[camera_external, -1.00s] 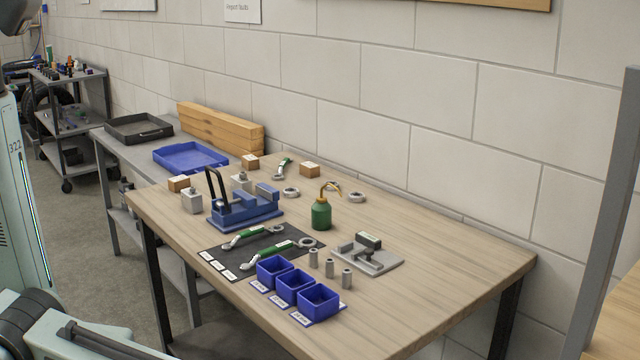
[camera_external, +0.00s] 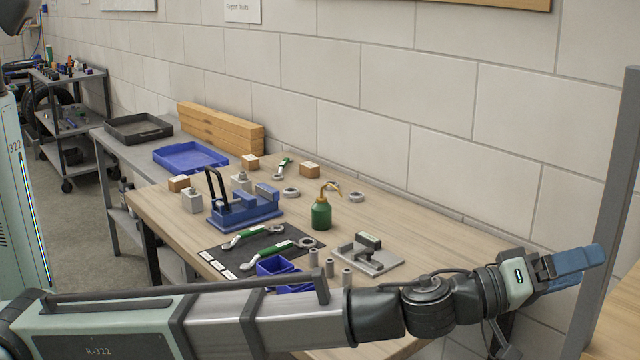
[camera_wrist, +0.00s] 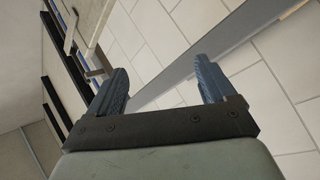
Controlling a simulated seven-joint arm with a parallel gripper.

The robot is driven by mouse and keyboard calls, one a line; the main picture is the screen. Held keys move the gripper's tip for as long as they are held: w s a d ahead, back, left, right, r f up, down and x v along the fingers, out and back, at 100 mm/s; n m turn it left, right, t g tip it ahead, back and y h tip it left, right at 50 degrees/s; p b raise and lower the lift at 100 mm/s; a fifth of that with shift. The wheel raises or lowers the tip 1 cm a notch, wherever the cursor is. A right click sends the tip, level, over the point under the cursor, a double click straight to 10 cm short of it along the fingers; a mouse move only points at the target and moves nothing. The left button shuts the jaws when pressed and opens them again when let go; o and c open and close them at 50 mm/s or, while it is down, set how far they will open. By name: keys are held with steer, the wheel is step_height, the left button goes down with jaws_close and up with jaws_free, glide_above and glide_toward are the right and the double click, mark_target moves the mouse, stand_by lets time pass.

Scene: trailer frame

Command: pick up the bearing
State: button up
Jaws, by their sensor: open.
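Several grey rings that look like bearings lie on the wooden table: one ring (camera_external: 291,193) behind the blue vise, and another ring (camera_external: 357,197) right of the green oil can. Which one is the task's bearing I cannot tell. My gripper (camera_external: 576,266) is at the far right, beyond the table's right end and well away from the rings. In the wrist view my gripper (camera_wrist: 163,75) has its two blue fingers apart with nothing between them. No bearing shows in that view.
The blue vise (camera_external: 245,212), green oil can (camera_external: 321,215), grey fixture (camera_external: 368,257) and small grey cylinders (camera_external: 346,276) stand on the table (camera_external: 460,245). My arm partly hides the blue bins (camera_external: 270,266). A grey post (camera_external: 610,200) stands near my gripper.

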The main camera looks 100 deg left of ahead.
steer(key=a+r+n+y, duration=0.1)
steer(key=a+r+y, duration=0.1)
steer(key=a+r, duration=0.6)
steer(key=w+a+r+m+t+h, duration=0.1)
steer(key=w+a+r+m, duration=0.1)
steer(key=a, duration=0.9)
steer(key=s+a+f+m+g, duration=0.15)
steer(key=a+f, duration=0.25)
steer(key=a, duration=0.6)
steer(key=s+a+f+g, duration=0.3)
steer(key=a, duration=0.8)
steer(key=s+a+f+m+g, duration=0.15)
steer(key=a+f, duration=0.25)
steer(key=a, duration=0.6)
steer(key=n+g, duration=1)
steer(key=g, duration=0.5)
glide_above(291, 193)
steer(key=s+d, duration=0.1)
steer(key=d, duration=0.2)
step_height(291, 193, down, 15)
steer(key=shift+y, duration=0.4)
steer(key=x, duration=1.3)
steer(key=shift+d+f, duration=0.25)
steer(key=shift+d, duration=0.1)
